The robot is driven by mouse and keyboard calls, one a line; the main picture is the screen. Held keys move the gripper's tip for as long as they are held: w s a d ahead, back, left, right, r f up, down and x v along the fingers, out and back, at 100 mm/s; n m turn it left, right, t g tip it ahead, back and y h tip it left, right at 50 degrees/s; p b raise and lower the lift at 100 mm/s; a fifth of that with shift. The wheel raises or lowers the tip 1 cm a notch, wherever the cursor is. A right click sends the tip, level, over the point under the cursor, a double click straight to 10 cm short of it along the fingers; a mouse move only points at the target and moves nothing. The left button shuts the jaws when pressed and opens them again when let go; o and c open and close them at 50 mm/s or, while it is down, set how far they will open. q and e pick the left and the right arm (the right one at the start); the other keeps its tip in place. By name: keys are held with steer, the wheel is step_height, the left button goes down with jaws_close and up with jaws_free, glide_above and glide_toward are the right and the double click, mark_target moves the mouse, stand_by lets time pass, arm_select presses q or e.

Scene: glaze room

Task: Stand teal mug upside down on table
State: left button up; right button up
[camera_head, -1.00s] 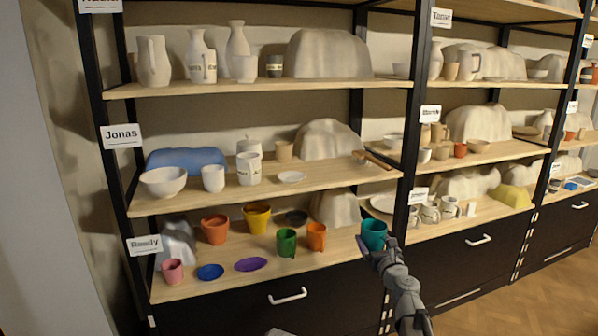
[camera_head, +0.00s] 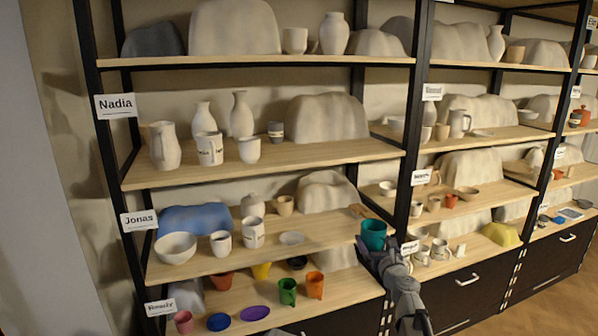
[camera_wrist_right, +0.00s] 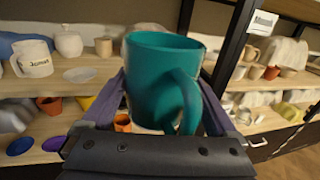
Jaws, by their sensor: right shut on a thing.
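The teal mug (camera_head: 373,234) is held by my right gripper (camera_head: 388,247) in front of the shelf post. In the right wrist view the mug (camera_wrist_right: 160,80) stands between the two fingers of the right gripper (camera_wrist_right: 163,105), with its handle facing the camera. Its wide rim is at the top, so it looks about upright. My left gripper is not in view. No table shows in these frames.
Shelves full of pottery fill the view. The lowest left board (camera_head: 215,299) holds an orange cup (camera_head: 315,285), a green cup (camera_head: 287,291), a purple dish (camera_head: 255,313) and a blue dish (camera_head: 218,321). A black post (camera_head: 411,130) stands close behind the mug. Free floor (camera_head: 548,300) lies at the lower right.

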mark_target(376, 221)
arm_select(q)
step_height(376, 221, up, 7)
steer(key=p, duration=0.4)
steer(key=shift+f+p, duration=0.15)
steer(key=shift+p, duration=0.25)
arm_select(e)
step_height(376, 221, up, 7)
steer(key=shift+f, duration=0.15)
